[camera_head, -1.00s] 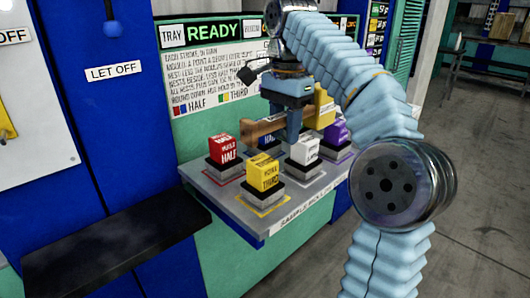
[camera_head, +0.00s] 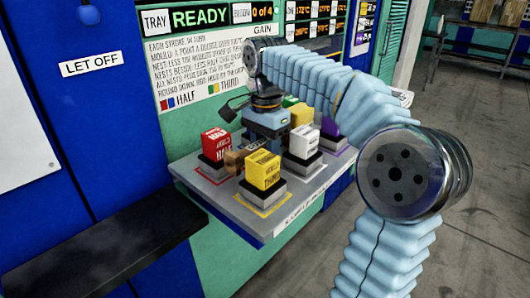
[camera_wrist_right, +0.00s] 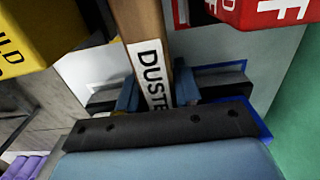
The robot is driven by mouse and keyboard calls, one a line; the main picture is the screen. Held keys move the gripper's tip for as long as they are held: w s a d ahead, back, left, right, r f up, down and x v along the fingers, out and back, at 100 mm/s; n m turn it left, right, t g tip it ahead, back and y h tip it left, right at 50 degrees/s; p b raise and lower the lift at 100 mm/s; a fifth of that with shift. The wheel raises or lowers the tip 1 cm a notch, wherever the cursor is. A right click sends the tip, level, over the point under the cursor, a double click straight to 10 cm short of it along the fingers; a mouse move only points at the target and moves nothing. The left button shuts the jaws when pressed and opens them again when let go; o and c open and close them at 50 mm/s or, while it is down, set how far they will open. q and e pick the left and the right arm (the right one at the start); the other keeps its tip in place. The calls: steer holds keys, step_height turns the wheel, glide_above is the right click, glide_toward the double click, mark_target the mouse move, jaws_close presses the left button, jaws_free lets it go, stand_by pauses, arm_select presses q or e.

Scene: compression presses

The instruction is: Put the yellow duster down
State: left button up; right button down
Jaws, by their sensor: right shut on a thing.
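The duster (camera_head: 234,162) shows in the head view as a short brown wooden piece between the red and yellow blocks. In the right wrist view it is a wooden bar (camera_wrist_right: 142,25) with a white label reading "DUSTE". My right gripper (camera_wrist_right: 157,92) has its blue fingers shut on it, one on each side. In the head view the right gripper (camera_head: 268,135) is low over the grey bench, behind the yellow block. I cannot tell whether the duster touches the bench. Its far end is hidden, and I see no yellow part of it. My left gripper is out of view.
The grey bench (camera_head: 216,187) carries a red block (camera_head: 216,144), a yellow block (camera_head: 263,169), a white block (camera_head: 304,141) and a purple block (camera_head: 330,127) on stands, close around the gripper. A dark shelf (camera_head: 105,245) at the front left is empty.

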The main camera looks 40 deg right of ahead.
steer(key=shift+f, duration=0.15)
steer(key=shift+f, duration=0.1)
steer(key=c, duration=0.8)
jaws_free()
steer(key=shift+o, duration=0.2)
